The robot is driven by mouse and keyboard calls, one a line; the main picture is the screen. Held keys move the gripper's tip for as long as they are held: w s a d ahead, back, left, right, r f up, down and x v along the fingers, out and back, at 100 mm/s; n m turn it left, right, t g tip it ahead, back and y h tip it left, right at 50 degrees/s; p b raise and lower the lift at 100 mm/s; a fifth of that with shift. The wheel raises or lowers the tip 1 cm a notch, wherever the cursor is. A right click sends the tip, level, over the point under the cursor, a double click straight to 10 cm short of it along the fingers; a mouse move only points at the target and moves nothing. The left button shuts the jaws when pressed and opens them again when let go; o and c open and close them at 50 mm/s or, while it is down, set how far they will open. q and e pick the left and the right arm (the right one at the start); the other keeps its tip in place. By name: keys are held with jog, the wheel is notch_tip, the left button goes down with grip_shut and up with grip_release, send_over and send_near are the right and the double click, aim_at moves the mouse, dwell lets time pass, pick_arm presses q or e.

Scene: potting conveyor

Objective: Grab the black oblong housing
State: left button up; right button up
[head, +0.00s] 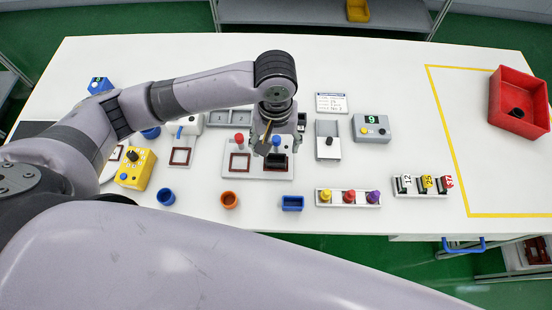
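A black oblong housing (276,165) sits in the right-hand square frame of a white two-place fixture (257,175) near the middle of the table. The left-hand frame of this fixture looks empty. My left gripper (268,145) points down just behind and above the black housing, partly covering its far side. The fingers are small and overlap the fixture, so I cannot tell whether they touch the housing or how far apart they are. My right gripper is not in view.
Blue (166,198) and orange (229,201) cups and a blue oblong tub (292,204) stand along the front. A rack of coloured knobs (347,197) is right of them. A red bin (518,105) holding something dark stands far right. The yellow-outlined area is otherwise clear.

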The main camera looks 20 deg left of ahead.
aim_at(276, 158)
pick_arm(q)
jog(key=shift+s+f+p, duration=0.1)
jog(key=shift+f+p, duration=0.45)
jog(key=shift+f, duration=2.45)
jog(key=shift+c, duration=0.4)
jog(key=c, duration=0.9)
jog(key=shift+r, duration=0.1)
